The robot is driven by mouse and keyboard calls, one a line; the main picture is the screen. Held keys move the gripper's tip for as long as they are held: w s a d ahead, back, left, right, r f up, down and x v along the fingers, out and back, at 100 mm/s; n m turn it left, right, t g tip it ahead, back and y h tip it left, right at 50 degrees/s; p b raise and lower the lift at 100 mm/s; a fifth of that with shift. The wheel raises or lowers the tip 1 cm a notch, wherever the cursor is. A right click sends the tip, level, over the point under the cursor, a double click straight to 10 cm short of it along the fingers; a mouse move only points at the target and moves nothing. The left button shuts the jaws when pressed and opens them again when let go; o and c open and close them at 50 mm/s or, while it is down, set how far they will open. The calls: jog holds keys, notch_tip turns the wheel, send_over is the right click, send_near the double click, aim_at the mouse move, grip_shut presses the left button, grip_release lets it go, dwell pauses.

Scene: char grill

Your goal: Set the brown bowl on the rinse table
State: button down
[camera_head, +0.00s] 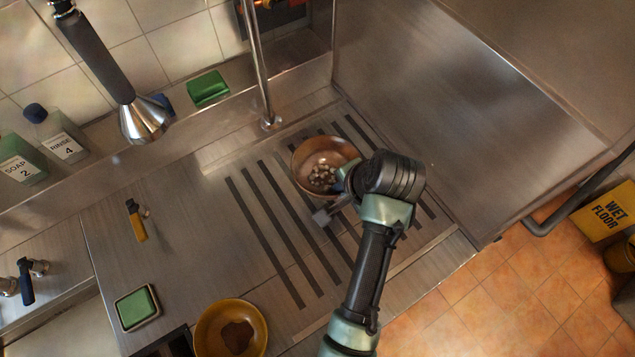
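The brown bowl (308,148) is at the slatted part of the steel rinse table (195,225), with several small pale round pieces inside. My gripper (335,200) is at the bowl's lower right rim. A bluish finger part shows at the rim and a grey part sticks out below it. My wrist covers the right edge of the bowl. Whether the fingers are closed on the rim is hidden, and I cannot tell whether the bowl rests on the slats or is held just above them.
An ochre bowl (258,318) with brown contents stands at the front edge. A green sponge in a tray (137,307) and a yellow-handled tool (137,222) lie left. A spray head (143,118) hangs above; a vertical pipe (260,70) stands behind. A steel panel (470,110) bounds the right.

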jog(key=f, duration=0.4)
jog(key=shift+s+d+f+p, duration=0.15)
jog(key=shift+s+p, duration=0.1)
jog(key=shift+p, duration=0.05)
jog(key=shift+w+f, duration=0.1)
jog(key=shift+f, duration=2.45)
jog(key=shift+f, duration=0.2)
jog(key=c, duration=1)
grip_release()
jog(key=shift+c, duration=0.2)
